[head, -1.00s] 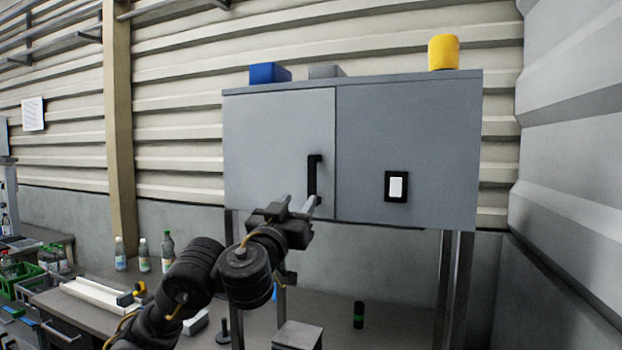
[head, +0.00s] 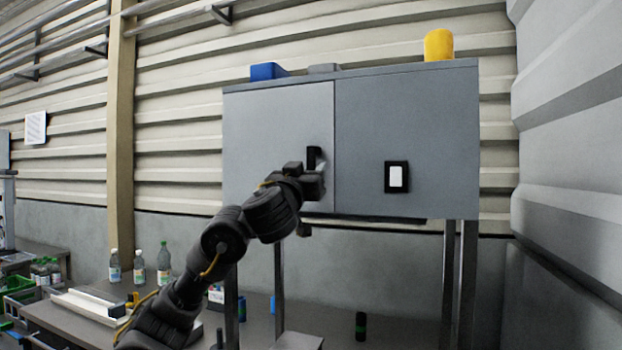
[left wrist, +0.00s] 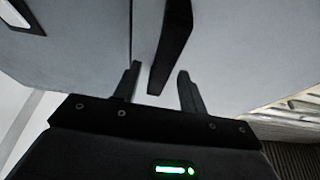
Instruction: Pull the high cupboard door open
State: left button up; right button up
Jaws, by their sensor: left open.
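The high grey cupboard has a left door (head: 270,130) that looks shut, with a black upright bar handle (head: 314,158) near its right edge. My left gripper (head: 318,178) is in front of the handle and hides its lower part. In the left wrist view the open fingers of my left gripper (left wrist: 160,88) stand on either side of the lower end of the black handle (left wrist: 172,45), with a gap on both sides. I cannot tell how deep the handle lies between the fingers. My right gripper is not in view.
The right panel (head: 430,130) carries a black-framed white plate (head: 397,177). A blue box (head: 268,71), a grey box (head: 324,68) and a yellow cylinder (head: 439,45) stand on top. Bottles (head: 139,266) stand on the bench below. A corrugated wall (head: 560,150) is at the right.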

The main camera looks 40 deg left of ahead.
pick_arm(q)
jog(key=shift+x, duration=0.95)
grip_shut()
jog(key=shift+d, duration=0.1)
